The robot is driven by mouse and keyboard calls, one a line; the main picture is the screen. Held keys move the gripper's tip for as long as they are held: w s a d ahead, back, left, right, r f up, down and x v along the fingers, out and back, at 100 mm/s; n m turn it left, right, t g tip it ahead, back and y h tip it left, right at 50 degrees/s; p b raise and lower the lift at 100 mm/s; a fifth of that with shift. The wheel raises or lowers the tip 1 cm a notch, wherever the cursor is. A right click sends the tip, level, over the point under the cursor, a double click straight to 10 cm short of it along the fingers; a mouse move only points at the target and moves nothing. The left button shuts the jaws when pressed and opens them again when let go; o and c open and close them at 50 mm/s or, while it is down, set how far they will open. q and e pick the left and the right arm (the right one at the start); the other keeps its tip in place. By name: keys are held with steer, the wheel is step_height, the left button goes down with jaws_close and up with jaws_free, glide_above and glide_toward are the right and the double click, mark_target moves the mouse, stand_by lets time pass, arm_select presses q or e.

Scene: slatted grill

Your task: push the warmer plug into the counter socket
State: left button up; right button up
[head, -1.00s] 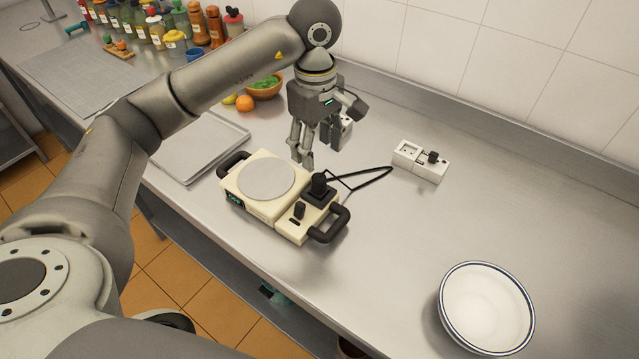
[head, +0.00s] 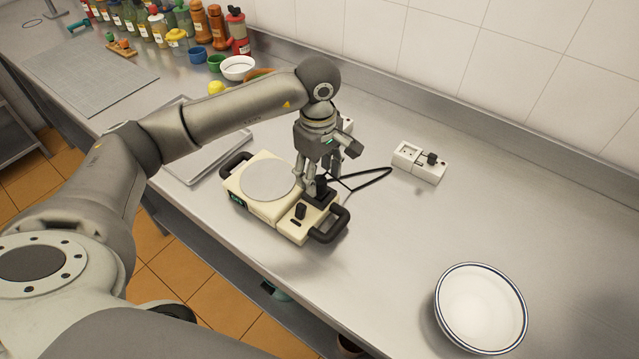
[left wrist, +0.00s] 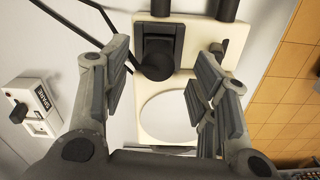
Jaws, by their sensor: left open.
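The cream warmer (head: 262,212) with a round grey plate and black handles sits on the steel counter. Its black plug (head: 320,186) stands upright in a black holder at the warmer's right part, and a black cord loops behind it. The plug also shows in the left wrist view (left wrist: 157,62). My left gripper (head: 316,180) is low over the plug, open, with its fingers partly hiding it. In the left wrist view the fingers (left wrist: 160,78) are spread wide. The white counter socket (head: 407,153) stands to the right with a dark plug in one outlet. My right gripper is out of view.
A white bowl (head: 481,308) with a blue rim stands at front right. A metal tray (head: 205,160) lies left of the warmer. Another white box is partly hidden behind my left gripper. Bottles line the back left. Counter between socket and bowl is clear.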

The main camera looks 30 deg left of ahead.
mark_target(319, 178)
arm_select(q)
step_height(319, 178, down, 2)
steer(key=shift+f+p, duration=0.1)
steer(key=shift+p, duration=0.3)
steer(key=shift+w+f, duration=0.1)
steer(key=shift+f, duration=0.4)
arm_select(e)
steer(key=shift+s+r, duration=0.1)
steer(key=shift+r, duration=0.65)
arm_select(q)
steer(key=c, duration=1)
steer(key=shift+c, duration=0.2)
steer(key=shift+r, duration=0.15)
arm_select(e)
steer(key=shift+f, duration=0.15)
